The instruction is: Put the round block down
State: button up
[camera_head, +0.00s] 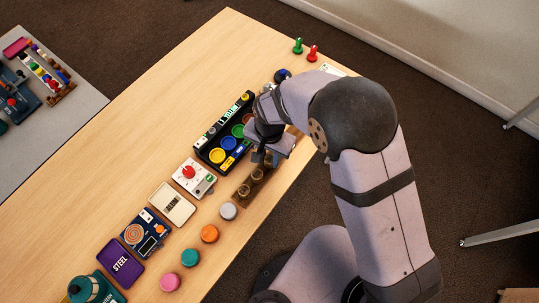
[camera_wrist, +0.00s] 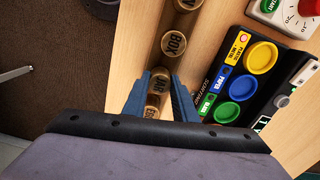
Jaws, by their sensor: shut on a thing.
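My gripper (camera_wrist: 161,88) is shut on a round wooden block marked JAR (camera_wrist: 160,82) in the wrist view, one blue-grey finger on each side. It is over a brown wooden rack (camera_wrist: 173,61); I cannot tell whether the block sits in the rack or just above it. A round block marked BOX (camera_wrist: 173,42) stands beyond it, and another (camera_wrist: 153,105) shows partly between the fingers. In the head view, my gripper (camera_head: 264,157) is at the rack's upper end, with round blocks (camera_head: 244,191) below it; the held block is not clear there.
A black sorting tray (camera_head: 206,152) with coloured bowls lies beside the rack; its yellow bowl (camera_wrist: 260,57) shows in the wrist view. Lower left are a timer with a red dial (camera_head: 189,172), a purple STEEL panel (camera_head: 120,263) and coloured discs (camera_head: 209,233). The table's (camera_head: 110,175) left side is clear.

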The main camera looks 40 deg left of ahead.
aim_at(270, 159)
jog(key=shift+f, duration=0.1)
jog(key=o, duration=1)
notch_tip(270, 159, up, 12)
jog(key=shift+r+b, duration=0.15)
jog(key=shift+b, duration=0.9)
